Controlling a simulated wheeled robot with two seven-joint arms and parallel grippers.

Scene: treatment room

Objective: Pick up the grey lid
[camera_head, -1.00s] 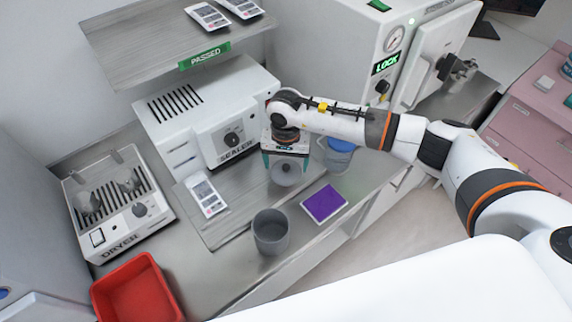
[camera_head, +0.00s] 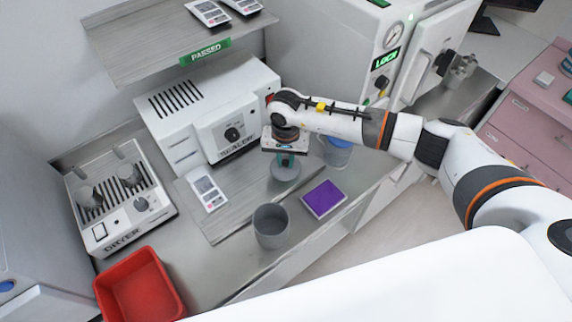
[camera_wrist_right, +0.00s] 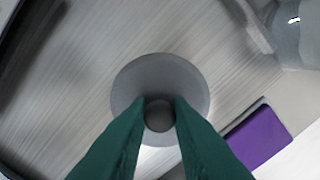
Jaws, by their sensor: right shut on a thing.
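The grey lid (camera_head: 286,172) is a round disc with a knob on top. It is on or just above the metal counter in front of the sealer; I cannot tell whether it touches. My right gripper (camera_head: 287,158) points down over it from above. In the right wrist view the two green fingers (camera_wrist_right: 160,112) are shut on the knob of the lid (camera_wrist_right: 134,78). My left gripper is not in view.
An open grey cup (camera_head: 271,226) and a purple pad (camera_head: 324,198) are nearby. A blue-grey jug (camera_head: 337,152) stands right of my gripper. The sealer (camera_head: 212,115), a pouch (camera_head: 206,189), the dryer (camera_head: 118,205) and a red bin (camera_head: 139,287) are to the left. A shelf (camera_head: 130,45) is above.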

